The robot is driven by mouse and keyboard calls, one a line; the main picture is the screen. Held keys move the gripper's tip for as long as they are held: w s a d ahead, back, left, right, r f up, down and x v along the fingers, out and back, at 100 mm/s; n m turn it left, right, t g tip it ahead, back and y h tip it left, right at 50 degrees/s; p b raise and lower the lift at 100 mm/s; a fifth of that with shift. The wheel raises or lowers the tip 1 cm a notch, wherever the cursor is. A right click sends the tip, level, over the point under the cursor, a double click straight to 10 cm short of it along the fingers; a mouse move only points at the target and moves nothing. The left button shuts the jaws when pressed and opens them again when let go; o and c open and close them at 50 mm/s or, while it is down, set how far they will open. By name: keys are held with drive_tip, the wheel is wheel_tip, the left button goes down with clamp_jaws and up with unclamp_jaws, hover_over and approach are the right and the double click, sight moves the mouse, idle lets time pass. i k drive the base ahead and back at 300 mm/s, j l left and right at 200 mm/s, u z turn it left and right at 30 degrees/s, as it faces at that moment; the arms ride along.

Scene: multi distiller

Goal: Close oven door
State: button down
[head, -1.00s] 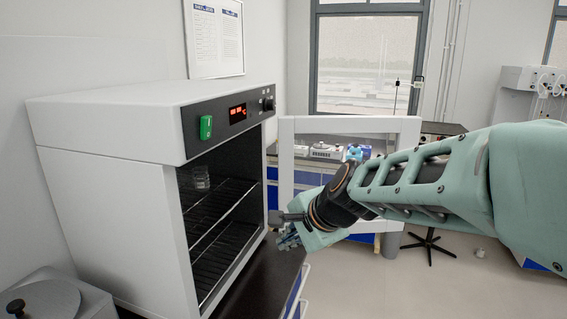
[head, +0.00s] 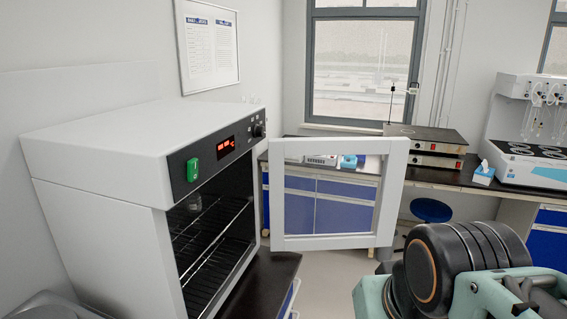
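The white oven (head: 100,190) stands at the left on a dark bench, with a red display and a green switch on its front. Its door (head: 392,190), a white frame around a clear window, stands wide open, swung out from the far right side of the oven. The cavity shows dark, with wire racks (head: 212,235) and a small glass vessel inside. My arm is at the lower right, in front of and apart from the door in the picture. My gripper's fingertips are not in view; only a black joint and pale green parts of my arm show.
The dark bench top (head: 272,278) shows in front of the oven. A far bench holds a stacked instrument (head: 425,146) and a white device (head: 530,165). A blue stool (head: 431,210) stands behind the door. Open floor lies between the oven and my arm.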

sight(325, 193)
drive_tip(key=z, duration=0.85)
drive_tip(key=i+l+z, duration=0.1)
drive_tip(key=z, duration=0.3)
drive_tip(key=i+z, duration=0.15)
drive_tip(key=z, duration=0.3)
drive_tip(key=i+u, duration=0.85)
drive_tip(key=i, duration=1.25)
drive_tip(key=i+l, duration=0.15)
drive_tip(key=i, duration=1.1)
drive_tip(key=i+u, duration=0.3)
drive_tip(key=i, duration=0.2)
drive_tip(key=i+l+u, duration=0.1)
drive_tip(key=i+u, duration=0.35)
drive_tip(key=u, duration=2.55)
